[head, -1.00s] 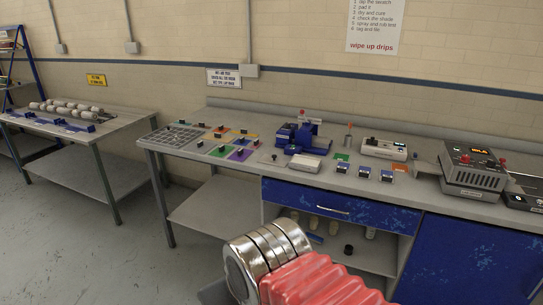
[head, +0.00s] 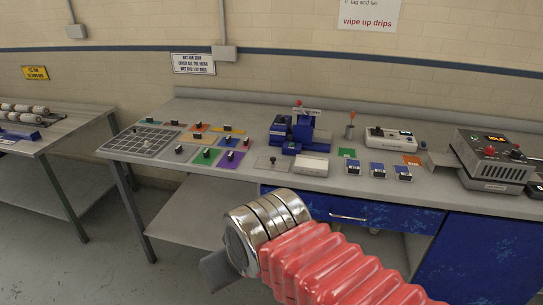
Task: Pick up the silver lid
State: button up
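A flat grey square plate with a small dark knob (head: 272,161) lies on the bench top, left of the white block at the blue device. It may be the silver lid, but it is too small to tell. My arm, with red bellows and chrome rings, crosses the lower middle of the head view, in front of the bench and nearer to the camera. A dark grey part shows at its lower left. No gripper fingers can be made out, so what they hold does not show.
The bench (head: 230,188) carries a grey grid tray (head: 142,142), several coloured knobbed plates, a blue device (head: 292,133), a white meter box (head: 388,138) and a grey heater unit (head: 490,160). Blue drawers (head: 345,210) are below. A roller table (head: 70,137) stands left; floor shows between.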

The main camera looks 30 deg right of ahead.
aim_at(273, 164)
jog(key=z, duration=0.2)
jog(key=i, duration=1.5)
jog(key=z, duration=0.25)
